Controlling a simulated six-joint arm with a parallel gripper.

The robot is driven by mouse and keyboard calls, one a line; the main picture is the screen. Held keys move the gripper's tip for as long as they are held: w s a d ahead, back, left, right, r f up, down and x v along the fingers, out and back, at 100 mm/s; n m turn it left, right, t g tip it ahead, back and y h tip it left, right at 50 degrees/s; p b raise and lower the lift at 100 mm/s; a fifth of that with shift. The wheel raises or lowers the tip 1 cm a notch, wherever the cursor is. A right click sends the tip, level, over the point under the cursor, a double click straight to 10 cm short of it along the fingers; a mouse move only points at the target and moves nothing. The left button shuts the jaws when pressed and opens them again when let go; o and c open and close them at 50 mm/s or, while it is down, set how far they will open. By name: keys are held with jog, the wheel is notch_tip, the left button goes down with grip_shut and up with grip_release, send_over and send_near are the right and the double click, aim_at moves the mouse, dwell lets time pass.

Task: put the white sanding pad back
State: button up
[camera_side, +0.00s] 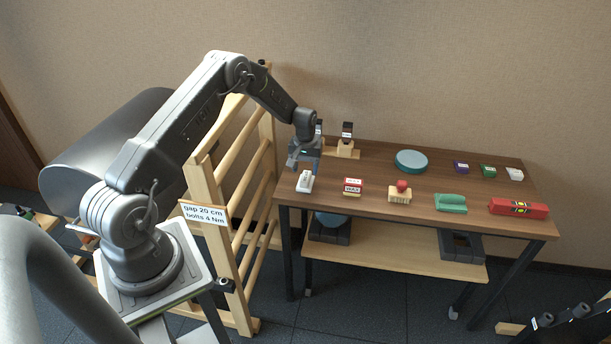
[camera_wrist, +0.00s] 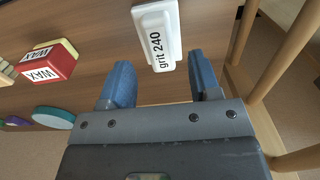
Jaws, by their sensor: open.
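The white sanding pad (camera_side: 304,181) lies at the left end of the wooden table's top (camera_side: 350,205). In the wrist view the pad (camera_wrist: 157,36) has a raised block marked "grit 240" and sits just beyond the fingertips. My gripper (camera_side: 294,163) is above the table's left end, a little behind the pad. In the wrist view the two blue fingers of my gripper (camera_wrist: 161,72) are spread apart with nothing between them.
Right of the pad are a red-and-white WAX block (camera_side: 353,187), a brush (camera_side: 400,192), a green block (camera_side: 452,203) and a red level (camera_side: 518,209). A teal disc (camera_side: 411,160) lies behind. A wooden ladder frame (camera_side: 235,190) stands close on the left.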

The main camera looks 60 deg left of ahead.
aim_at(306, 176)
jog(key=s+d+r+m+t, duration=0.1)
jog(key=d+r, duration=0.3)
jog(key=r, duration=0.6)
jog(key=s+d+r+m, duration=0.1)
jog(key=d+r, duration=0.3)
jog(key=r, duration=0.7)
jog(key=s+d+r+m+t, duration=0.2)
jog(key=s+d+r, duration=0.4)
jog(key=d+r, duration=0.25)
jog(key=s+d+r+m+t, duration=0.1)
jog(key=s+d, duration=0.4)
jog(key=s, duration=0.5)
jog(key=s+d+r+m+t, duration=0.1)
jog(key=s+d+r+m, duration=0.2)
jog(key=s, duration=0.8)
jog(key=shift+d+r+m+t, duration=0.15)
jog(key=shift+d+m+t, duration=0.25)
jog(key=shift+d, duration=0.75)
